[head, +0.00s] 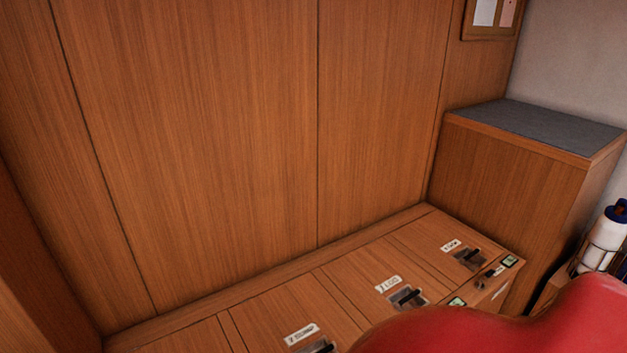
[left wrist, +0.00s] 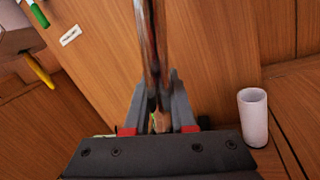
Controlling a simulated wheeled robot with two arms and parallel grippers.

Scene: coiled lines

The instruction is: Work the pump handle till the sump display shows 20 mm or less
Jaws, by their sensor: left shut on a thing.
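My left gripper (left wrist: 160,106) shows in the left wrist view, its two grey fingers shut on a long shiny rod. I take the rod to be the pump handle (left wrist: 152,40); it runs up between the fingers to the top edge of the picture. Its lower end and mount are hidden behind the fingers. In the head view, two small green-lit displays (head: 508,261) (head: 457,301) sit on the wooden bench. They are too small to read, and I cannot tell which is the sump display. Neither gripper shows in the head view.
The bench (head: 345,300) carries labelled dark latches (head: 408,297). A red rounded shape hides its lower right; I cannot tell what it is. A grey-topped cabinet (head: 510,165) and white bottle (head: 602,235) stand at right. A white cylinder (left wrist: 254,117) stands right of my left gripper.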

